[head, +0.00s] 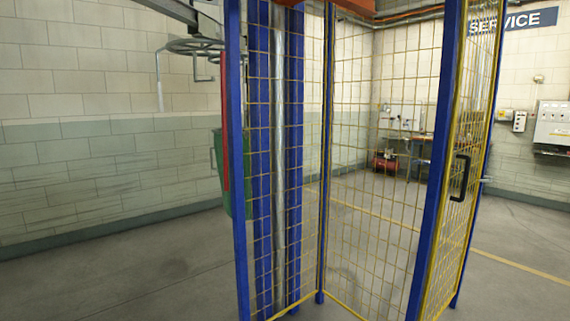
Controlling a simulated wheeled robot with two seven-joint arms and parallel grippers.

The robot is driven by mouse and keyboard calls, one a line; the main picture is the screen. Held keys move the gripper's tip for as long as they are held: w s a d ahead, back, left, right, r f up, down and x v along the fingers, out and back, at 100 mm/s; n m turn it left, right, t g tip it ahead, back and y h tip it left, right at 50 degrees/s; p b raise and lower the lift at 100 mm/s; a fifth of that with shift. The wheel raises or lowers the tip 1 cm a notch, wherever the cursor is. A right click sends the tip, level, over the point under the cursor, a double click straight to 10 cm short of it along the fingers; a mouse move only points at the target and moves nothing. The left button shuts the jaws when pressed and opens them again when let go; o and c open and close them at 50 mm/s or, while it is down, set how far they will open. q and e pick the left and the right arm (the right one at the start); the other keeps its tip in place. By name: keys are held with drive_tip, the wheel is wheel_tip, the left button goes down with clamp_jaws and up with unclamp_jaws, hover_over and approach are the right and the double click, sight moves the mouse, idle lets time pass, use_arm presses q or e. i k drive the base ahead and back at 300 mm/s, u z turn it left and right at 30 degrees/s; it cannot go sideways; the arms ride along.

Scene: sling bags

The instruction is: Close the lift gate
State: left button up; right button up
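The lift enclosure is a tall cage of yellow wire mesh between blue posts, in the middle and right of the head view. A narrow yellow-framed mesh panel, seemingly the gate (452,230), is seen at a steep angle on the right. It carries a black pull handle (460,178). A small metal latch or pin (486,179) sticks out near its right edge. I cannot tell from this angle whether the panel is swung open or lies in its frame. Neither of my grippers is in view.
A blue front post (435,170) stands just left of the handle. A grey control box (552,125) hangs on the right wall. The floor to the left and right is clear.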

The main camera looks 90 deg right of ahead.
sight(464, 6)
drive_tip(key=z, duration=4.6)
drive_tip(key=i, duration=6.45)
drive_tip(key=u, duration=0.4)
